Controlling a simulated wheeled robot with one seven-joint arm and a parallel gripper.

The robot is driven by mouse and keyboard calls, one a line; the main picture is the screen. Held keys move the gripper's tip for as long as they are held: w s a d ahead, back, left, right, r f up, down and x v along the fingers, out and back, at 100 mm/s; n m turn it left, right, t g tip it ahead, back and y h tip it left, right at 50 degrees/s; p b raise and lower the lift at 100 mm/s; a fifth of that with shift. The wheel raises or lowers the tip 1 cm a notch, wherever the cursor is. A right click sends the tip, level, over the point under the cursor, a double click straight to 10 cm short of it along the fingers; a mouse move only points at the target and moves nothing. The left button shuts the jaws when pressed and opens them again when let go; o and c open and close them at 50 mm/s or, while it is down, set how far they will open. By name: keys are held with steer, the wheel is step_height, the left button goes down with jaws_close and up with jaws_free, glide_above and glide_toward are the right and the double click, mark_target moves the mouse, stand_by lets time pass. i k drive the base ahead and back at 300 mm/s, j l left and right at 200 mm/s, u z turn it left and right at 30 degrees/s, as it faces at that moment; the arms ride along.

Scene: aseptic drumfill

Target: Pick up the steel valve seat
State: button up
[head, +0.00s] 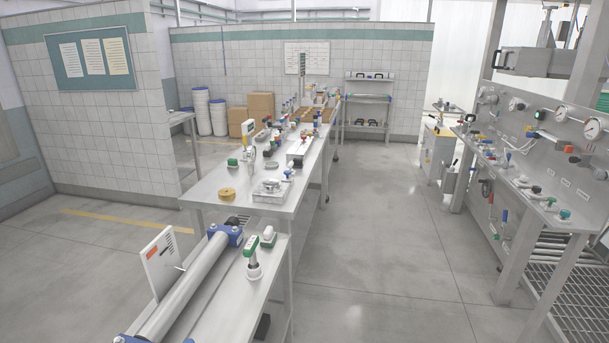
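I cannot tell for sure which part is the steel valve seat. A shiny metal piece (270,185) sits on a pale tray or block (284,196) closer to the table's near right corner. Both are small and their details do not show clearly. My gripper is not in the head view.
A tan ring (227,194) lies near the table's front edge. Many small coloured parts crowd its far half. In front, a lower bench holds a steel pipe (185,287) with blue clamps and a green-topped tool (251,246). A gauge panel (550,137) stands right. The aisle floor (385,220) is clear.

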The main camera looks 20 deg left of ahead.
mark_target(269, 185)
steer(key=i+u, duration=0.25)
steer(key=i, duration=0.2)
steer(key=i+l+u, duration=0.25)
steer(key=i, duration=0.2)
steer(key=i+l+u, duration=0.2)
steer(key=i, duration=0.2)
steer(key=i+l+u, duration=1.15)
steer(key=l, duration=0.15)
steer(key=l+u, duration=0.25)
steer(key=i+l+u, duration=0.2)
steer(key=l, duration=0.3)
steer(key=l+u, duration=0.25)
steer(key=i+l, duration=0.05)
steer(key=l, duration=0.1)
